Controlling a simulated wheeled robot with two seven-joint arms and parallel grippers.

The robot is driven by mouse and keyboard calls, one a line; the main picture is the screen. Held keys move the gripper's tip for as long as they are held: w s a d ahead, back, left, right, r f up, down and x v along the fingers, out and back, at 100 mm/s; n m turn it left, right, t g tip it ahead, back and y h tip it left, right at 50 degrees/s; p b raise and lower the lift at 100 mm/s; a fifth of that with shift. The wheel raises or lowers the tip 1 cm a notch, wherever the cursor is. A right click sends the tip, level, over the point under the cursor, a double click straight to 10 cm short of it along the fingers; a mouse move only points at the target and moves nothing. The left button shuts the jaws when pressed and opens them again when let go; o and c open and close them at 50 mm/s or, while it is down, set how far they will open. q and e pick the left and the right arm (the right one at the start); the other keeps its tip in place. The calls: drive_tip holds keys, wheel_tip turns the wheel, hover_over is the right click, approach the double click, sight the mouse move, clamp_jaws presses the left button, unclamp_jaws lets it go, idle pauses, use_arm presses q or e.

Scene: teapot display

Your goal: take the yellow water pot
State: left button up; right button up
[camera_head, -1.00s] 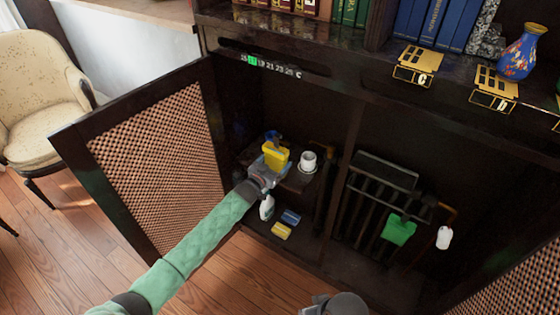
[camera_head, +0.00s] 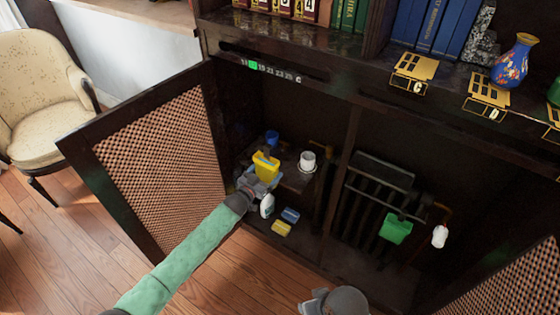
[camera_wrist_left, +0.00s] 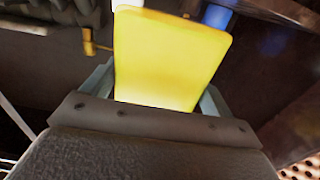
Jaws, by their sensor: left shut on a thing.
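The yellow water pot (camera_head: 265,166) is between the fingers of my left gripper (camera_head: 264,177), at the front of the open cabinet. In the left wrist view the yellow pot (camera_wrist_left: 168,58) fills the space between the two fingers (camera_wrist_left: 160,88), which are shut on it. Its lower part is hidden by the gripper body. My right gripper is not clearly seen; a grey rounded part of my body shows at the bottom of the head view.
A white cup (camera_head: 307,161) and a blue object (camera_head: 271,137) stand on the cabinet shelf. A white bottle (camera_head: 267,205), a blue sponge (camera_head: 290,215) and a yellow sponge (camera_head: 281,229) are below.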

sight(264, 174)
use_arm(q)
drive_tip(key=shift+p+v, duration=0.6)
drive_tip(key=shift+v, duration=1)
